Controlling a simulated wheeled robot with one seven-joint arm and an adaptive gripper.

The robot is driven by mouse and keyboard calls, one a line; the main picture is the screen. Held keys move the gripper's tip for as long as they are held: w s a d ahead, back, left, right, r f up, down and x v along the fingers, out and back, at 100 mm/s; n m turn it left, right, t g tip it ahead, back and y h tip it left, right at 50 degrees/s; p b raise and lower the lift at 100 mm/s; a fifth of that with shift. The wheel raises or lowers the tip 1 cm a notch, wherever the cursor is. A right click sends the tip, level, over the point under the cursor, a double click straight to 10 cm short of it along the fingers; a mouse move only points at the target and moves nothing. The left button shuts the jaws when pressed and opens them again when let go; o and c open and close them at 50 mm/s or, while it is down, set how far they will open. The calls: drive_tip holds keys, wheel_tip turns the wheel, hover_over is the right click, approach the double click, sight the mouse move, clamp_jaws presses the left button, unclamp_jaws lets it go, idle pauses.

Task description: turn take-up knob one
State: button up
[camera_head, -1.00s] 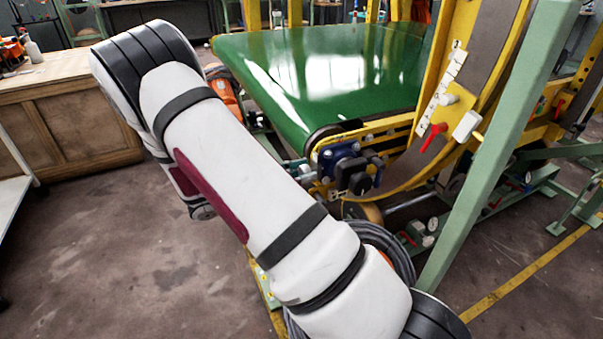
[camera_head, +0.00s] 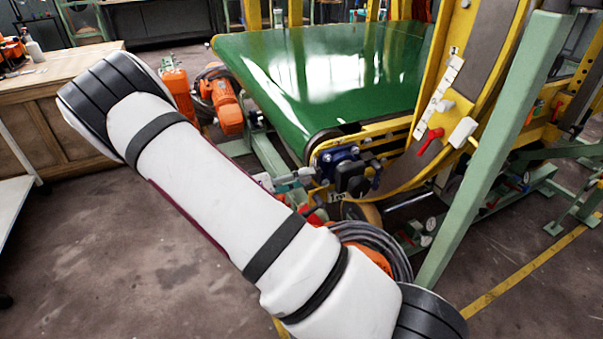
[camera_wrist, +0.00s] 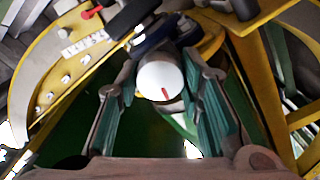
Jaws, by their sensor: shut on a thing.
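In the wrist view, a round white knob (camera_wrist: 160,82) with a short red mark on its face sits between the fingers of my gripper (camera_wrist: 160,76). The red mark lies right of and below the face's centre. One finger with a teal ribbed pad stands on each side of the knob, and the fingers are shut on it. The knob's rear is hidden by its own face and the fingertips. In the head view my arm covers part of the machine's near side, and I cannot clearly make out the gripper or this knob there.
The machine has a green belt (camera_head: 330,75) and a yellow curved frame with a red lever (camera_head: 430,140). A green post (camera_head: 490,150) stands at right. Orange motors (camera_head: 222,105) and a grey cable coil (camera_head: 375,242) are near my arm. The floor at left is clear.

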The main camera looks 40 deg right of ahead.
drive_tip(key=n+p, duration=0.2)
drive_tip(key=n, duration=0.2)
drive_tip(key=shift+n, duration=0.3)
drive_tip(key=n+p, duration=0.1)
drive_tip(key=n, duration=0.3)
drive_tip(key=shift+n+p, duration=0.3)
drive_tip(key=shift+p, duration=0.1)
drive_tip(key=n+p, duration=0.1)
drive_tip(key=n, duration=0.3)
drive_tip(key=shift+n+p, duration=0.3)
drive_tip(key=n+p, duration=0.1)
drive_tip(key=n, duration=0.3)
drive_tip(key=shift+f, duration=0.1)
drive_tip(key=n, duration=0.5)
drive_tip(key=shift+p, duration=0.35)
drive_tip(key=n, duration=0.4)
drive_tip(key=shift+n, duration=0.3)
drive_tip(key=n, duration=0.4)
drive_tip(key=shift+p, duration=0.35)
drive_tip(key=n, duration=0.5)
drive_tip(key=shift+a, duration=0.1)
drive_tip(key=shift+s, duration=0.1)
